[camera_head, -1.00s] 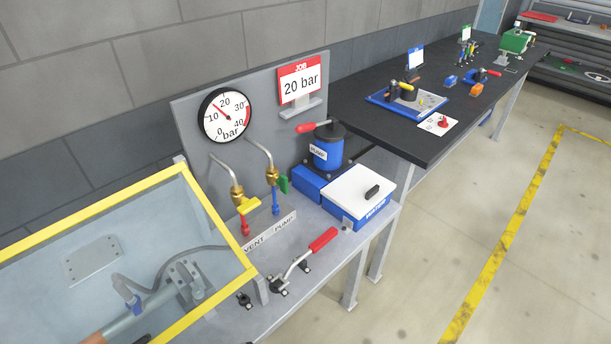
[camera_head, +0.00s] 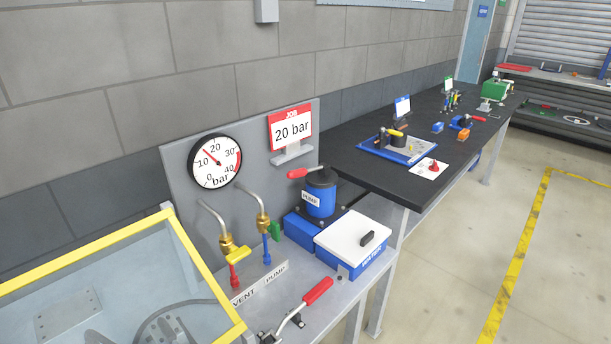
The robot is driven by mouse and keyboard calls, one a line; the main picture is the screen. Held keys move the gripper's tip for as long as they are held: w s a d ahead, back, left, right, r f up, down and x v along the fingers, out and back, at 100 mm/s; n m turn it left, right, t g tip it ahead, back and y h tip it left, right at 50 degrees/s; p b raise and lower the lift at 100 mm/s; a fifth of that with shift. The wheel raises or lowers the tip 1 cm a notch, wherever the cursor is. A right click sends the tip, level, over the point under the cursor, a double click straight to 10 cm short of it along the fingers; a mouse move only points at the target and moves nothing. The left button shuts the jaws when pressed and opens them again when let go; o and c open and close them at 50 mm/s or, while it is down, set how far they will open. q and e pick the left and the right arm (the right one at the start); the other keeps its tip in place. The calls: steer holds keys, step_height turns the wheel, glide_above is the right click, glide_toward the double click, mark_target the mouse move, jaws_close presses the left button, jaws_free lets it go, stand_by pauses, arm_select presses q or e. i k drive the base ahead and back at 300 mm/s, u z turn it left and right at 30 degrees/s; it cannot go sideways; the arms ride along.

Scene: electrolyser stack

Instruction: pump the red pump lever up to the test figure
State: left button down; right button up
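The pump (camera_head: 320,198) is a blue cylinder with a dark cap and a PUMP label. Its red lever (camera_head: 298,173) sticks out to the left from the cap, roughly level. The round pressure gauge (camera_head: 215,162) hangs on the grey back panel, its red needle between 10 and 20 bar. The red and white job card (camera_head: 290,130) to its right reads 20 bar. Neither of my grippers is in view, and nothing touches the lever.
A yellow valve handle (camera_head: 238,255) sits by VENT, a green one (camera_head: 275,230) by PUMP. A white-lidded blue box (camera_head: 354,243) stands right of them. A red-handled clamp (camera_head: 318,291) lies in front. A yellow-framed clear guard (camera_head: 90,245) fills the lower left.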

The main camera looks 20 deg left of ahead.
mark_target(300, 172)
steer(key=z, duration=0.45)
steer(key=k, duration=0.55)
steer(key=z, duration=0.85)
steer(key=i, duration=1.1)
steer(key=u, duration=1.2)
steer(key=i, duration=0.55)
steer(key=u, duration=0.55)
